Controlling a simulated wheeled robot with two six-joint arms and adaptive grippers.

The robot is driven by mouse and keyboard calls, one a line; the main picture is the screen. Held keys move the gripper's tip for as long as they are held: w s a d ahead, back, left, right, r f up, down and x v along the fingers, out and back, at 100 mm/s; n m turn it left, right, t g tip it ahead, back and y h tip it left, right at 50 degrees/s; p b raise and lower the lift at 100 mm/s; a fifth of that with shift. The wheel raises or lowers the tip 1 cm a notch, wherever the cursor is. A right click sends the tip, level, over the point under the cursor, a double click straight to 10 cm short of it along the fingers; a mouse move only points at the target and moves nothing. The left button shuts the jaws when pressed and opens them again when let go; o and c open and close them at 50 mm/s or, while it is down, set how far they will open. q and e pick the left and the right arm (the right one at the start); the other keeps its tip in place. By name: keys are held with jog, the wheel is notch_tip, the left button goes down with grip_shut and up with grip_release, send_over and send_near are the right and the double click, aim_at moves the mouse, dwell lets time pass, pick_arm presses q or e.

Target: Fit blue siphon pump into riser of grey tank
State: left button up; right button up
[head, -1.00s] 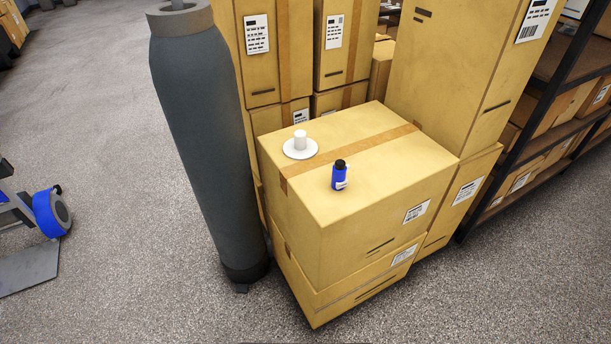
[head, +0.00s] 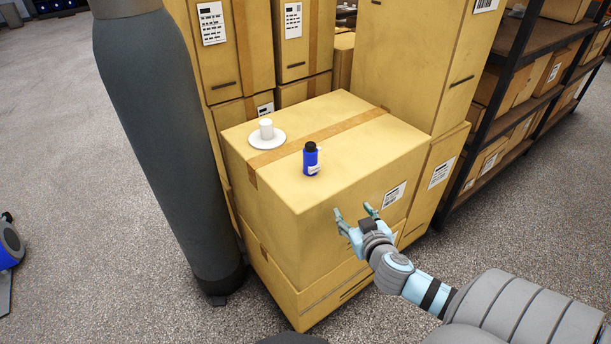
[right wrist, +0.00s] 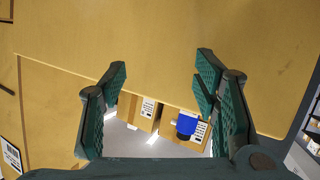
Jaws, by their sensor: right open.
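A small blue bottle-shaped thing with a black cap (head: 311,160), which looks like the pump, stands upright on the top cardboard box (head: 365,160). A white round base with a short upright stub (head: 267,134) stands behind and left of it; I cannot tell whether it is the riser. My right gripper (head: 353,209) is open and empty, in front of the box and to the right of the blue thing. In the right wrist view the blue thing (right wrist: 187,124) shows beyond the open fingers (right wrist: 162,62). My left gripper is not in view.
A tall dark grey cylinder (head: 160,130) stands on the floor left of the box. Tall cardboard boxes (head: 405,60) stand close behind. A dark shelf rack (head: 540,40) with cartons is at the right. The floor in front is open.

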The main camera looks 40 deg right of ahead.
aim_at(312, 149)
jog(key=w+a+r+t+y+b, duration=0.1)
jog(key=w+a+r+t, duration=0.1)
jog(key=r, duration=0.5)
jog(key=w+a+r+t, duration=0.1)
jog(key=a+r+t, duration=0.2)
jog(key=r, duration=0.3)
jog(key=x, duration=0.4)
jog(key=b+x, duration=0.1)
jog(key=x, duration=0.4)
jog(key=f+b+x, duration=0.1)
jog(key=x, duration=0.3)
jog(key=shift+w+f, duration=0.1)
jog(key=shift+w, duration=0.35)
jog(key=shift+s, duration=0.1)
jog(key=c, duration=0.4)
grip_shut()
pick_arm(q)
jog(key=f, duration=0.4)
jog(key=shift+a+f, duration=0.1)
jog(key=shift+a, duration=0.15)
